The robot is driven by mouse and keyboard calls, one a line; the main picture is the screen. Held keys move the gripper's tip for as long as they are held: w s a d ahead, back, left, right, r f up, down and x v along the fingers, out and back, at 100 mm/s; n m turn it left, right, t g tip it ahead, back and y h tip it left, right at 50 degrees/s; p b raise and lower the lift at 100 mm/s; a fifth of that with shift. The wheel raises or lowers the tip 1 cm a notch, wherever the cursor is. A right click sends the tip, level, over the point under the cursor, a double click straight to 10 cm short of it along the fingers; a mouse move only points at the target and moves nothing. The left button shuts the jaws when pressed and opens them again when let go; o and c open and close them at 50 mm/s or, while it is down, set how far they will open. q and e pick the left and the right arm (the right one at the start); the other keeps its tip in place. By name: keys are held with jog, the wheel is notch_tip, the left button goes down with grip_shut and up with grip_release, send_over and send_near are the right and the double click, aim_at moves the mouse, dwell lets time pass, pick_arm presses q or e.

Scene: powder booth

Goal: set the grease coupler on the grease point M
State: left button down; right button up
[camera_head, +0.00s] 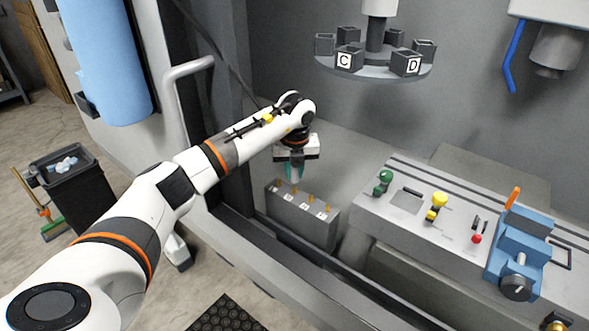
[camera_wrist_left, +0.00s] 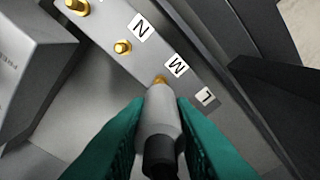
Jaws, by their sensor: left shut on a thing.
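The coupler's far tip overlaps the lower part of the brass grease point M (camera_wrist_left: 159,79), beside the label M (camera_wrist_left: 176,67). I cannot tell whether they touch. My right gripper is out of view.
Another brass point (camera_wrist_left: 122,47) stands by label N. To the right is a control panel (camera_head: 405,215) with knobs and a blue vise (camera_head: 521,248). A round carousel (camera_head: 375,70) with lettered blocks hangs above. A dark booth frame (camera_head: 232,110) stands close behind my arm.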

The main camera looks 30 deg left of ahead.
pick_arm(q)
jog(key=shift+f+b, duration=0.75)
jog(key=shift+f, duration=0.6)
jog(key=shift+f+b, duration=0.45)
jog(key=shift+f, duration=0.25)
jog(key=c, duration=1.2)
grip_release()
jog(key=shift+o, duration=0.2)
notch_tip(320, 180, up, 12)
jog(key=s+d+b, duration=0.1)
jog(key=b, duration=0.1)
jog(key=shift+s, duration=0.2)
jog(key=shift+d+f, duration=0.1)
